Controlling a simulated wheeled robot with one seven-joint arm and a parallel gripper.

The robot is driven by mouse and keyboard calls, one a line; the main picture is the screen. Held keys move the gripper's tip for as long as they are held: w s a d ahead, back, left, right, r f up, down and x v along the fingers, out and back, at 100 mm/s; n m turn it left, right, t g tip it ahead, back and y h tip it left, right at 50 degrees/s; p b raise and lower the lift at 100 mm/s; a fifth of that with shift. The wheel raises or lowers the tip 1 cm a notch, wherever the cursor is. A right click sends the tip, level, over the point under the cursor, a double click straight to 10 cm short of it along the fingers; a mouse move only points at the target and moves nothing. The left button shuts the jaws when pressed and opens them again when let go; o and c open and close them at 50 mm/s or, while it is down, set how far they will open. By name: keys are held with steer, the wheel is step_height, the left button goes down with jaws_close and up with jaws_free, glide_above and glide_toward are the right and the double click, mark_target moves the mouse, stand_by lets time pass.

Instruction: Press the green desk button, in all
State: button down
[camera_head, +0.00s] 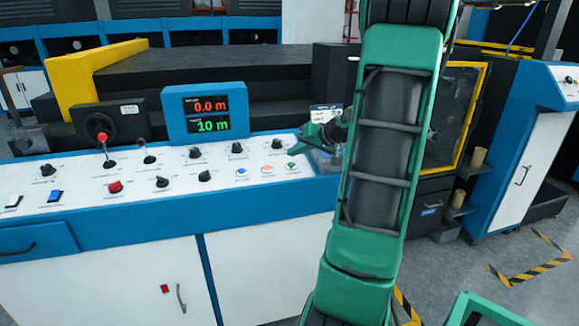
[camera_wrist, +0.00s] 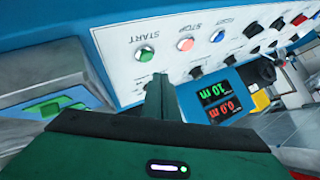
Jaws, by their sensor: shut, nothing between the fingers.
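The green button (camera_head: 292,166) is at the right end of a row of three on the white desk panel. In the wrist view the green button (camera_wrist: 146,54) is fully visible under the label START. My gripper (camera_head: 305,132) is above and slightly beyond the green button in the head view, near the desk's right end. In the wrist view my gripper (camera_wrist: 160,82) shows its fingers together and empty, the tips just below and right of the button in the picture. The tips do not cover the button; their height above the panel is hard to tell.
A red STOP button (camera_wrist: 185,44) and a blue button (camera_wrist: 217,36) sit beside the green one. Several black knobs and a joystick (camera_head: 105,145) stand on the panel. A display (camera_head: 205,113) behind reads 0.0 m and 10 m.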

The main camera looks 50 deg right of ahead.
mark_target(291, 165)
steer(key=shift+w+d+f, duration=0.1)
steer(key=shift+f, duration=0.7)
steer(key=shift+f, duration=0.2)
stand_by(1.4)
steer(key=shift+f, duration=0.2)
